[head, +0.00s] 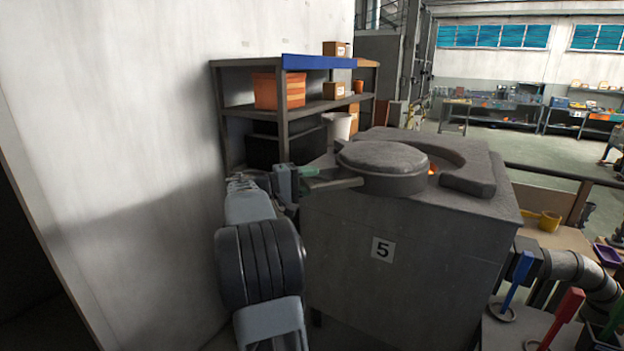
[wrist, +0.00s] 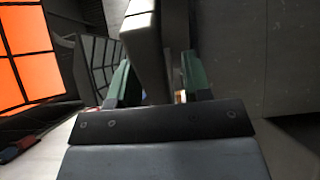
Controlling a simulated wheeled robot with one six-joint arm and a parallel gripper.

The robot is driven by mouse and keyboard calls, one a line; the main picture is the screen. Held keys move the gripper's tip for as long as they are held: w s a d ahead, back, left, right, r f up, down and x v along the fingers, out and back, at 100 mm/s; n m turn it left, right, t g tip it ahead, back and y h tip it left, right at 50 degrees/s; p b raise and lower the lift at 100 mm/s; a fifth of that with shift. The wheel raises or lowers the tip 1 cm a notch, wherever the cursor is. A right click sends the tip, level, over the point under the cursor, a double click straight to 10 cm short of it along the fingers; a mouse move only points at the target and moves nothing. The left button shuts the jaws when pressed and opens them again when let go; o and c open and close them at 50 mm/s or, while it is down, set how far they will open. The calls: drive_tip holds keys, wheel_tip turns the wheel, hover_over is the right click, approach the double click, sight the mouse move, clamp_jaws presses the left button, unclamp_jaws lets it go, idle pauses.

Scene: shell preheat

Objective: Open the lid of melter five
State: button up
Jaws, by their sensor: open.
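Melter five (head: 345,245) is a grey block with a "5" plate on its front. Its round grey lid (head: 382,157) sits at the front left of the top, and an orange glow shows in a gap at the lid's right edge. The lid's handle (head: 335,184) is a flat bar that sticks out to the left. My gripper (head: 318,174) is at the outer end of this handle. In the wrist view, the handle (wrist: 150,50) runs between the two green fingers of my open gripper (wrist: 157,82). Whether either finger touches it is unclear.
A raised curved rim (head: 470,170) stands right of the lid. A shelf (head: 283,113) with boxes and a white bucket (head: 337,126) stands behind the melter. A pale wall (head: 110,130) is close on the left. Pipes (head: 575,268) and coloured-handled tools are at the right.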

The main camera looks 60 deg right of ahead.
drive_tip(key=shift+s+d, duration=0.15)
drive_tip(key=shift+d, duration=0.1)
clamp_jaws()
idle(0.3)
